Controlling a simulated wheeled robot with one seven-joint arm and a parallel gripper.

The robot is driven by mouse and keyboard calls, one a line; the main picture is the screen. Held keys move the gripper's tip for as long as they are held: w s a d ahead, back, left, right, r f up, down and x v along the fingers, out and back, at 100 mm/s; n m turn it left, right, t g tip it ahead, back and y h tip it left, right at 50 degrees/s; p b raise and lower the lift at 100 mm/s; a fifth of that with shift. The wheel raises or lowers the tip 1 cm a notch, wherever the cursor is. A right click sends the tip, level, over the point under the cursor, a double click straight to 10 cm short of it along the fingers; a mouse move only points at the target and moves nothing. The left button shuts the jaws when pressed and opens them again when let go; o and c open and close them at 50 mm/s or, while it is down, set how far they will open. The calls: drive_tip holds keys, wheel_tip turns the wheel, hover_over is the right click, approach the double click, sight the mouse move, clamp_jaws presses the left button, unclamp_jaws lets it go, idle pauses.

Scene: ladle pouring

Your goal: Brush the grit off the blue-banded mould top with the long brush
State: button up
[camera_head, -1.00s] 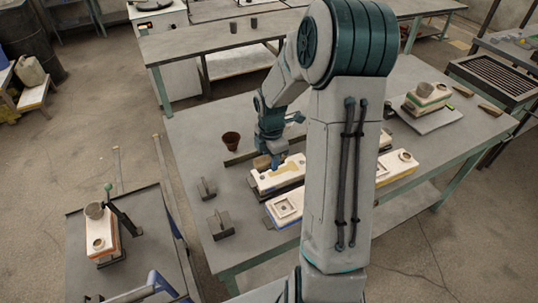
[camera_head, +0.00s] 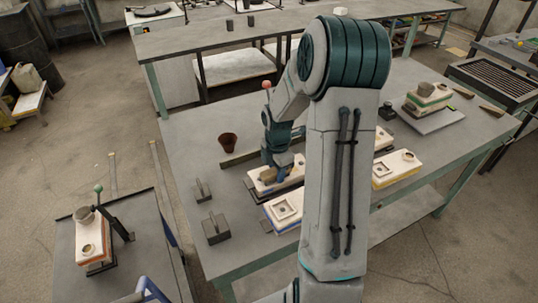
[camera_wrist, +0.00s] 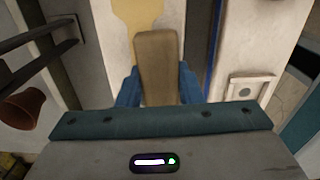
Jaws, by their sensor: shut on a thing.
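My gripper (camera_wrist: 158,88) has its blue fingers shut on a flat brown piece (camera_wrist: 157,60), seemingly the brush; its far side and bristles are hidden. In the head view my gripper (camera_head: 278,160) is low over the far end of a cream mould piece (camera_head: 264,187) with a tan patch (camera_wrist: 138,12) on top. I cannot tell whether the brush touches it. Beside it is the blue-banded mould (camera_head: 283,208), cream, with a square recess on top; its blue band (camera_wrist: 213,50) shows in the wrist view. I cannot make out grit on it.
A brown cup (camera_head: 228,143) stands left of my gripper, by a dark bar. Two grey blocks (camera_head: 217,228) lie near the table's left edge. More moulds (camera_head: 395,170) stand to the right, partly behind my arm. A side table (camera_head: 70,260) holds another mould.

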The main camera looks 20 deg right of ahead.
sight(268, 172)
drive_tip(key=shift+d, duration=0.65)
drive_tip(key=shift+a+f, duration=0.1)
drive_tip(key=shift+a, duration=1.75)
drive_tip(key=r, duration=0.1)
drive_tip(key=r+p, duration=0.1)
drive_tip(key=r, duration=0.1)
drive_tip(key=shift+a, duration=0.2)
wheel_tip(268, 172, up, 5)
drive_tip(key=p, duration=0.5)
drive_tip(key=shift+r, duration=0.2)
drive_tip(key=shift+f, duration=0.1)
